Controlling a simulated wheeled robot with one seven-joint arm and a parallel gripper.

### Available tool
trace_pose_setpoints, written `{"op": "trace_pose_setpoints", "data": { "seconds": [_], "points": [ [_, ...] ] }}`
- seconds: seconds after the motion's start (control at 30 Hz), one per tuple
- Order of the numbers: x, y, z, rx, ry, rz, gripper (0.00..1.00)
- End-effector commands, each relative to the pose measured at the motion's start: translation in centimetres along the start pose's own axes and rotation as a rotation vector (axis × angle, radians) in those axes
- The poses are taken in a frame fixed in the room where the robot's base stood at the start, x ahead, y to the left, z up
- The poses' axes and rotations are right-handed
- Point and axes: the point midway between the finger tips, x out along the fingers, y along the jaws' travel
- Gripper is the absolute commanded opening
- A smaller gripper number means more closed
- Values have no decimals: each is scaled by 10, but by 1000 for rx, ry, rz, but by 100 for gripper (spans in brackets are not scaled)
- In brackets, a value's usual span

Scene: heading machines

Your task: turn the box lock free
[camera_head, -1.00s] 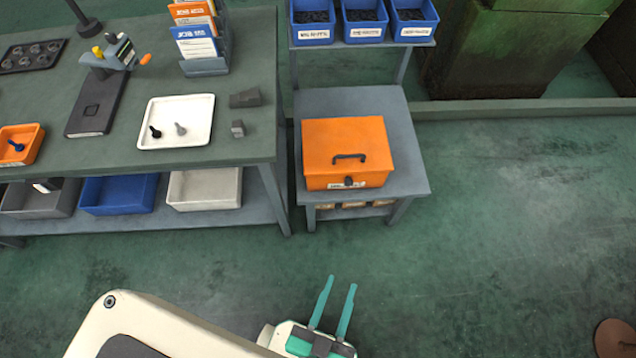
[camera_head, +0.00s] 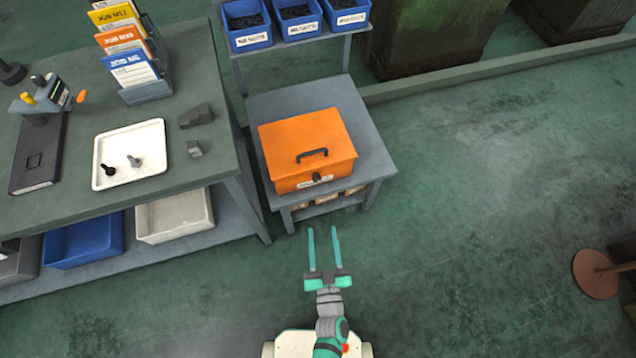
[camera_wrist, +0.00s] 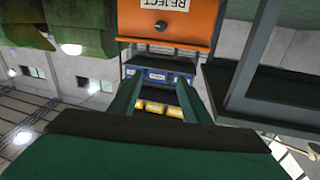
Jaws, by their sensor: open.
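The orange box (camera_head: 290,151) sits shut on a low grey stand, with a dark handle on its lid. Its lock (camera_head: 316,177) is a small dark knob on the front face beside a white label. In the wrist view the orange front (camera_wrist: 190,22) appears upside down with a "REJECT" label and the round dark lock (camera_wrist: 162,25). My gripper (camera_head: 323,230) is open and empty, its two teal fingers pointing toward the box front. A gap of floor shows between the fingertips and the box. The wrist view also shows the fingers (camera_wrist: 160,98), spread apart.
A workbench (camera_head: 190,172) with a white tray (camera_head: 150,135) stands left. Floor at right is clear up to a brown round base (camera_head: 594,275).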

Motion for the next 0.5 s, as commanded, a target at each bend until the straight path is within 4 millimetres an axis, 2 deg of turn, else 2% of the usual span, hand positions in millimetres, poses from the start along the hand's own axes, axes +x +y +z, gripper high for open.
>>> {"op": "trace_pose_setpoints", "data": {
  "seconds": [0.03, 0.2, 0.33, 0.5],
  "points": [
    [19, 6, 12, 6, 7, -17, 44],
    [67, 19, 47, 49, -1, -95, 44],
    [92, 26, 64, 79, -18, -140, 44],
    [108, 31, 76, 102, -34, -172, 44]
  ]
}}
